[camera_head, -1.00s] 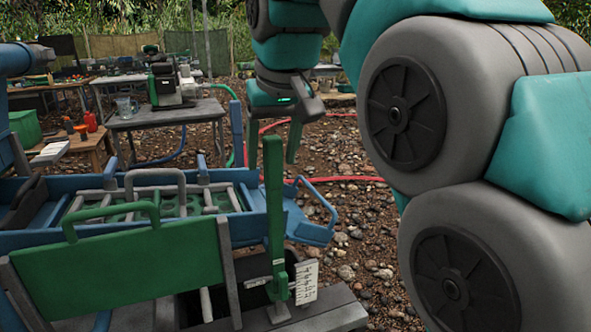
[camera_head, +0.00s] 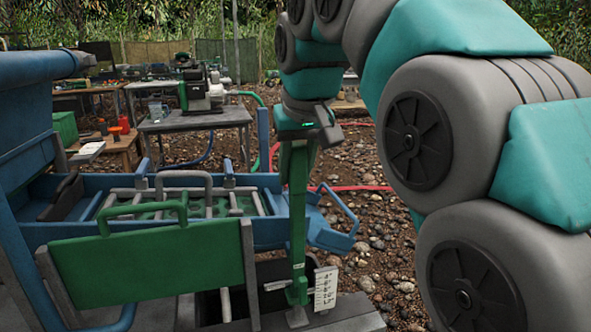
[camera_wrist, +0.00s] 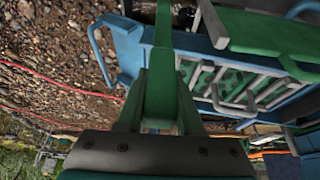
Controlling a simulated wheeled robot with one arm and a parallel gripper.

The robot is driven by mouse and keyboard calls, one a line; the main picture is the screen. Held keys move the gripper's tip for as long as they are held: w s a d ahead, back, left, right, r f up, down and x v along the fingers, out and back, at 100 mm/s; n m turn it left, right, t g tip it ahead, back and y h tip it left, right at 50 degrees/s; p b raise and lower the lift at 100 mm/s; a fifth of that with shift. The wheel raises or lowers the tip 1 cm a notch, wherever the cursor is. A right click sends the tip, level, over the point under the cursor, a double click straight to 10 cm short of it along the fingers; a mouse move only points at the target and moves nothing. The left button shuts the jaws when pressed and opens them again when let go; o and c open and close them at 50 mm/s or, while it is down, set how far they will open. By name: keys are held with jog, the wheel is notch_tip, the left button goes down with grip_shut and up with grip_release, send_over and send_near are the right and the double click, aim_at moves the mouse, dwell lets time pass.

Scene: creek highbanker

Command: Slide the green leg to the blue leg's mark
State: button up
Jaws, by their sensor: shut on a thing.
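The green leg (camera_head: 298,215) is an upright green post at the right end of the blue trough, its foot low beside a white scale plate (camera_head: 325,287) with dark marks. My gripper (camera_head: 297,150) is shut on the upper part of the green leg. In the wrist view the green leg (camera_wrist: 163,28) runs up between the two fingers of my gripper (camera_wrist: 162,75). An upright blue post (camera_head: 263,140), which looks like the blue leg, stands behind the trough to the left; no mark on it can be read.
The blue trough (camera_head: 235,236) with grey bars lies left of the leg. A green panel with a handle (camera_head: 150,268) stands in front of it. A grey table with a machine (camera_head: 195,122) is behind. A red hose (camera_head: 355,188) crosses the stony ground at right.

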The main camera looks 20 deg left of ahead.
grip_shut()
dwell(0.8)
